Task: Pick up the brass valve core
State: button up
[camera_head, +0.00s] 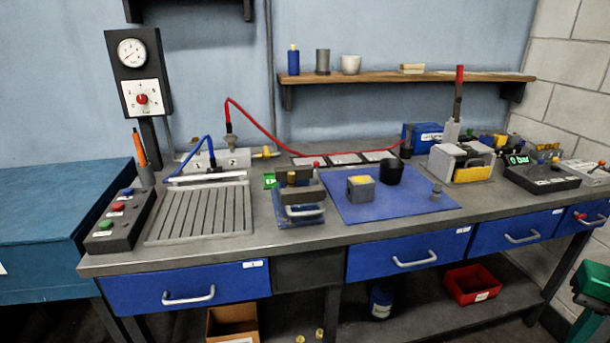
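I cannot tell for sure which piece is the brass valve core. A small brass-coloured cylinder (292,178) stands upright at the grey and blue clamp fixture (300,207) in the middle of the bench. A brass-coloured fitting (267,153) sits at the right end of the pale manifold block at the back. Two small brass-coloured pieces (319,333) show low down below the bench, partly cut off by the frame. My gripper is not in view.
A blue mat (415,203) holds a grey block with a yellow top (360,188), a black cup (391,172) and a small metal part (437,191). A red hose (262,128) arches over the back. A button box (120,218) and slatted tray (200,215) stand left.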

aim_at(291, 182)
jog(key=u, duration=0.05)
jog(key=i, duration=1.35)
jog(key=u, duration=0.05)
